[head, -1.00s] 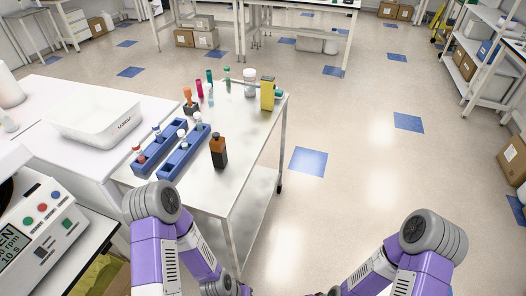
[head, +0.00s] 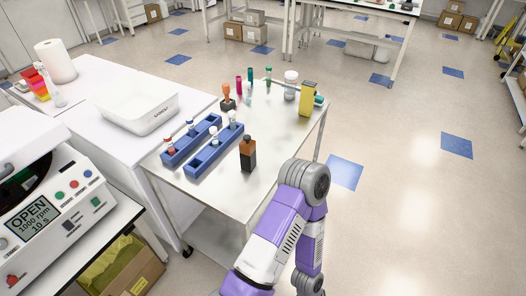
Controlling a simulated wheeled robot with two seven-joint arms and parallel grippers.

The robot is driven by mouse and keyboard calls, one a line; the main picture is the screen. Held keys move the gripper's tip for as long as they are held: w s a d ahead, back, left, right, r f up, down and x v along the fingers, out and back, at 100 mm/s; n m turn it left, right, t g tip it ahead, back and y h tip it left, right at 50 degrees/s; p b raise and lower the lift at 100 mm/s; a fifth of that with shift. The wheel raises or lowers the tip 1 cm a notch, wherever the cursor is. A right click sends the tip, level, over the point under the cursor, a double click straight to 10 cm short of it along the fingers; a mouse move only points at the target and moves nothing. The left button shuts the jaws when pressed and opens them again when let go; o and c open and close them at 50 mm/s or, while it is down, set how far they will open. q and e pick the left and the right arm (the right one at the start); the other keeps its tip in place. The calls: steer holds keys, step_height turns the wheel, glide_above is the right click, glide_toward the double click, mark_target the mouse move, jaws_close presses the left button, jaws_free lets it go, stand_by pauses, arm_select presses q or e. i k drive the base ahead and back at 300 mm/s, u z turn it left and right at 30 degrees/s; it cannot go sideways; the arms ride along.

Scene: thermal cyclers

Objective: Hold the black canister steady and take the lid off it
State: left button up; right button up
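A small bottle (head: 247,154) with an orange-brown upper part, a black lower part and a dark top stands upright near the front of the white table (head: 228,197). It is the nearest match to the black canister; no plainly black canister shows. Its dark top is on. One purple and grey arm of mine (head: 303,182) bends in front of the table's right front corner, to the right of the bottle and apart from it. Neither of my grippers shows in the head view.
Two blue racks (head: 191,140) with capped tubes stand left of the bottle. Behind are coloured tubes, a white jar (head: 291,85) and a yellow container (head: 307,99). A white tray (head: 137,108) is on the left bench; a machine reading OPEN (head: 45,215) is nearer. Floor is clear at right.

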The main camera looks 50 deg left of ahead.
mark_target(248, 163)
steer(key=i, duration=2)
steer(key=u, duration=3.3)
